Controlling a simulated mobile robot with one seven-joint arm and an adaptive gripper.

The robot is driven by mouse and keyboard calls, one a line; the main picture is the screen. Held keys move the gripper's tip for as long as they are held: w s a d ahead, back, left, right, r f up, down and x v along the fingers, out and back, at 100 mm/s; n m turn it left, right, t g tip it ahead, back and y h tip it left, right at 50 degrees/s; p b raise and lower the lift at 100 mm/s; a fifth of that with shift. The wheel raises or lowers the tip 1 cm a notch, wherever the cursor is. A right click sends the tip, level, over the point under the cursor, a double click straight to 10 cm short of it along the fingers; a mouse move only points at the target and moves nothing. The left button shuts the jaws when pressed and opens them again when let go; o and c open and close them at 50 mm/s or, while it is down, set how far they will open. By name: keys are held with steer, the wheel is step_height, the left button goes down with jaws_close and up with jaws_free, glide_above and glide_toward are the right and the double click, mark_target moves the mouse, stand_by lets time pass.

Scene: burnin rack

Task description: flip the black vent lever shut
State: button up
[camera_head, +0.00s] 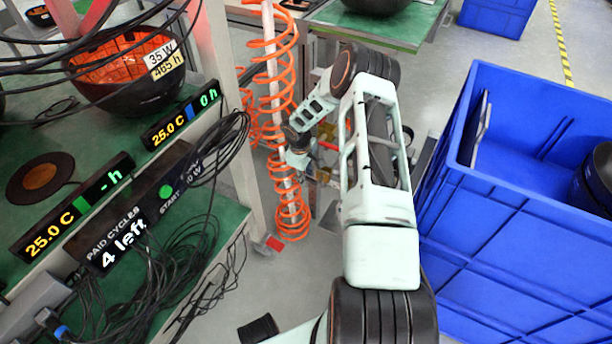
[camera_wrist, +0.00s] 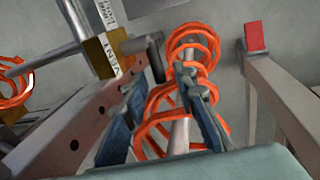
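In the wrist view a brass valve block (camera_wrist: 104,55) with a white label stands at the upper left, on a grey pipe. A dark lever-like piece (camera_wrist: 155,58) sticks out to its right and appears to be the black vent lever. My gripper (camera_wrist: 160,82) is open, its two dark fingers spread apart with nothing held between them. The left fingertip is just below the dark piece in the picture; I cannot tell whether they touch. In the head view my arm hides most of the valve area, and the lever cannot be made out there.
An orange coiled hose (camera_head: 291,190) hangs around a pole beside my arm and shows behind the fingers in the wrist view. The rack (camera_head: 235,218) with displays and cables stands left. A large blue crate (camera_head: 500,268) stands right. A red-ended post (camera_wrist: 256,37) is right of my fingers.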

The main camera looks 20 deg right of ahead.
jaws_close()
steer(key=shift+w+a+f+b, duration=0.15)
steer(key=shift+f+b, duration=0.15)
steer(key=shift+b, duration=0.2)
steer(key=shift+f+g+h+b, duration=0.1)
steer(key=shift+g+h+b, duration=0.4)
steer(key=shift+g+b, duration=0.1)
steer(key=shift+o, duration=0.7)
jaws_free()
